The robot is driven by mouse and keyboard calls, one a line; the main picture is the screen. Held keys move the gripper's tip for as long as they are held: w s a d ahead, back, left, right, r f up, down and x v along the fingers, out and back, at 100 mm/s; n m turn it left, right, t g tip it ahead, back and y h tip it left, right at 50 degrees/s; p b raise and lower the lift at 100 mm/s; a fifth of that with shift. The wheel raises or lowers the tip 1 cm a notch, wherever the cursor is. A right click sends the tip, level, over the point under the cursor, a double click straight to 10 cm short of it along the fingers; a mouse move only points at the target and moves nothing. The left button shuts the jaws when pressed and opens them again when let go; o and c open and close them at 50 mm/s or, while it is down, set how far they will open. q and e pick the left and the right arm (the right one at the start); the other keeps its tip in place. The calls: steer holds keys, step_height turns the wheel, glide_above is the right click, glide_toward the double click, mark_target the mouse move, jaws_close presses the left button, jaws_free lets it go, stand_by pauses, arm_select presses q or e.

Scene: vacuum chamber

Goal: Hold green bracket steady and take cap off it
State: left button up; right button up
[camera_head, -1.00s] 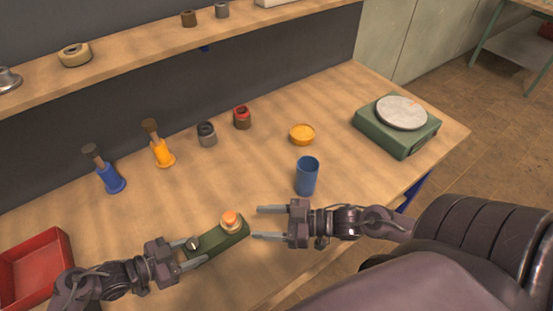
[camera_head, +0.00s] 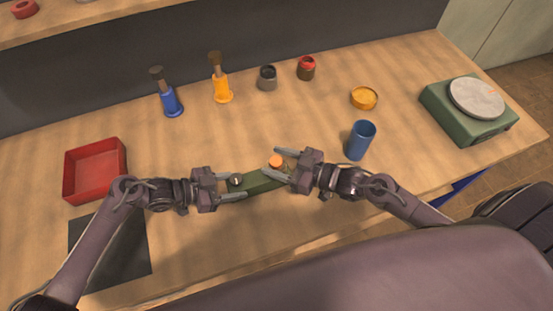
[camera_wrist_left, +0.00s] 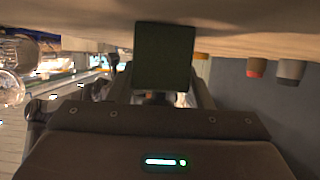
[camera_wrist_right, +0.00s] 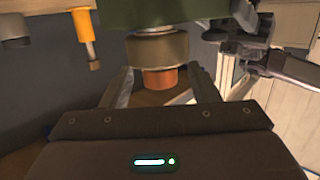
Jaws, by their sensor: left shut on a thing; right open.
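The green bracket (camera_head: 262,182) lies on the table in the head view, with a small metal knob at its left end. My left gripper (camera_head: 238,189) is shut on the bracket's left end; in the left wrist view the green end (camera_wrist_left: 163,57) stands between its fingers. The cap, with an orange top (camera_head: 276,161), sits at the bracket's right end. In the right wrist view the cap shows as a tan ring (camera_wrist_right: 157,47) with an orange part below it, against the green bracket. My right gripper (camera_head: 271,162) is open, its fingers on either side of the cap; contact cannot be told.
A blue cup (camera_head: 361,140) stands close to the right gripper. A red tray (camera_head: 95,170) and a dark mat (camera_head: 110,250) are at left. Blue (camera_head: 171,102) and orange (camera_head: 221,88) holders stand behind. A green scale (camera_head: 468,113) is at far right.

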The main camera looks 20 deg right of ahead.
steer(key=shift+w+a, duration=0.2)
steer(key=shift+a, duration=0.05)
steer(key=shift+c, duration=0.4)
steer(key=c, duration=1.1)
steer(key=shift+r, duration=0.15)
steer(key=shift+r, duration=0.95)
